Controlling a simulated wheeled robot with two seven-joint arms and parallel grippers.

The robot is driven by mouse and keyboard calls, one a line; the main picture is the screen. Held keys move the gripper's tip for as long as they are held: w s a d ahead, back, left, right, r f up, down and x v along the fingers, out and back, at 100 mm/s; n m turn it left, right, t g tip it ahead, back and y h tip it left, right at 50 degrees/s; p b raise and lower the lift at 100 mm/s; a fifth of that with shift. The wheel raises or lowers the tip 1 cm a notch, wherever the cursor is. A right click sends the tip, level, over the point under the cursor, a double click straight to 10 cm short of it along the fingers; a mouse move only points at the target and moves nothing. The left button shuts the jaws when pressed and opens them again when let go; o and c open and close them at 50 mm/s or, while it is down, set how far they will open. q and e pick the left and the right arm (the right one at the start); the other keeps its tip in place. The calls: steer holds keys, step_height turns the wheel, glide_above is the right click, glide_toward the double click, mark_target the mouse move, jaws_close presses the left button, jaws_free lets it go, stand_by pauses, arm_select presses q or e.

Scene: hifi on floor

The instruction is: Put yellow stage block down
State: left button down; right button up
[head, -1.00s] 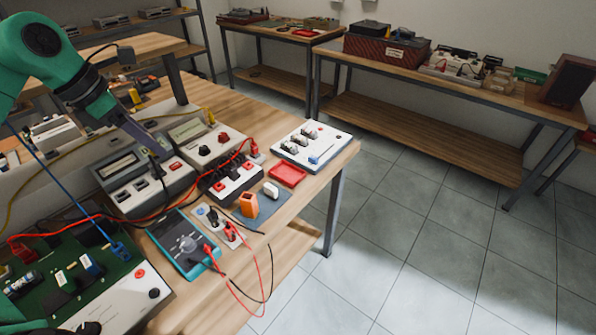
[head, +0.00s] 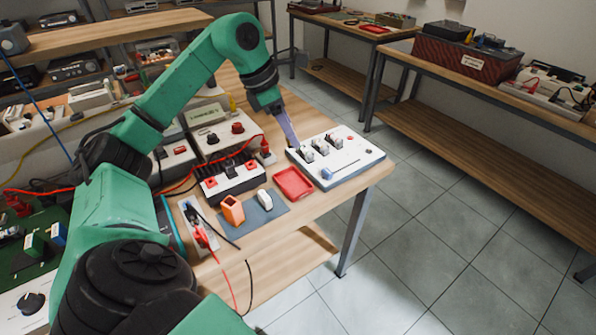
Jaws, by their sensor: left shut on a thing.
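My left gripper (head: 290,132) reaches down over the white panel (head: 350,165) with dark switches and red and blue knobs, at the bench's right end. Its tip is at the panel's back left part; I cannot tell if it touches. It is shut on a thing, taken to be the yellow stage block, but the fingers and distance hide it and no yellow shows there. My right gripper is not in view.
A red tray (head: 293,184), an orange block (head: 232,210) and a white block (head: 265,200) on a blue-grey mat (head: 262,216) lie left of the panel. Instruments and cables crowd the wooden bench (head: 290,221) further left. Its right edge drops to the tiled floor.

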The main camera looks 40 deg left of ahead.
arm_select(q)
steer(key=b, duration=0.2)
glide_above(298, 184)
steer(key=s+a, duration=0.1)
step_height(298, 184, down, 7)
step_height(298, 184, down, 6)
steer(key=shift+s+f+b, duration=0.1)
steer(key=shift+b, duration=0.55)
steer(key=shift+f, duration=0.35)
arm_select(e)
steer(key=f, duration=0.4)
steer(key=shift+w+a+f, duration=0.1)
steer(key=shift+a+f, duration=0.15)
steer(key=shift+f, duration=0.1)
arm_select(q)
steer(key=shift+f, duration=0.2)
steer(key=c, duration=0.6)
jaws_free()
steer(key=shift+r, duration=0.1)
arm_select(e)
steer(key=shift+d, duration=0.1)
